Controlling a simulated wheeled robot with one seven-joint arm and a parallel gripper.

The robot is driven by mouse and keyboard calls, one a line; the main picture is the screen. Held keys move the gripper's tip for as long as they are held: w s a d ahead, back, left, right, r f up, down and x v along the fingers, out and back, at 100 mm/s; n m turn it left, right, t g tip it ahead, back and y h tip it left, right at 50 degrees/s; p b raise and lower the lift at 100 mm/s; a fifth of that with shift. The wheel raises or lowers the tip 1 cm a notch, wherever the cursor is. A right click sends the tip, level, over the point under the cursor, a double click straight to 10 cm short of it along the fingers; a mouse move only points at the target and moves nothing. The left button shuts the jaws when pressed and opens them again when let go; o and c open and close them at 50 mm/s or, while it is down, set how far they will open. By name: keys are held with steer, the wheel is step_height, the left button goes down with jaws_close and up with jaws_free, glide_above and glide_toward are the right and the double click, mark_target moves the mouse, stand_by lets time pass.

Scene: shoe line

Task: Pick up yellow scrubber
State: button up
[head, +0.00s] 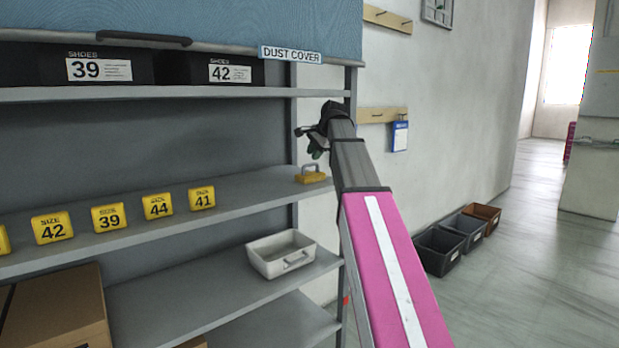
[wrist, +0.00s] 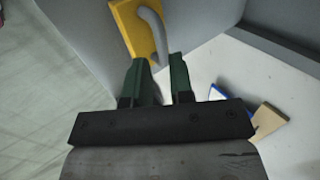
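The yellow scrubber (head: 312,178) with a grey loop handle lies on the middle shelf, near its right end. In the wrist view the yellow scrubber (wrist: 134,28) is at the top, with its grey handle towards my fingers. My gripper (head: 315,152) is just above the scrubber in the head view. In the wrist view my gripper (wrist: 159,68) has its two green fingers apart, with the handle's near end in line with the gap. I cannot tell whether the fingertips touch the handle. The scrubber still rests on the shelf.
Yellow size tags (head: 109,217) line the same shelf (head: 250,196) to the left. The upper shelf (head: 200,94) holds shoe boxes behind a blue dust cover (head: 180,20). A white bin (head: 281,255) sits below. A wall rail (head: 382,115) with a blue tag is right of my gripper.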

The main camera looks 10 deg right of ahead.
mark_target(309, 166)
steer(key=x, duration=0.7)
steer(key=shift+w+d+f, duration=0.1)
steer(key=shift+w+d, duration=0.15)
steer(key=shift+d, duration=0.05)
jaws_close()
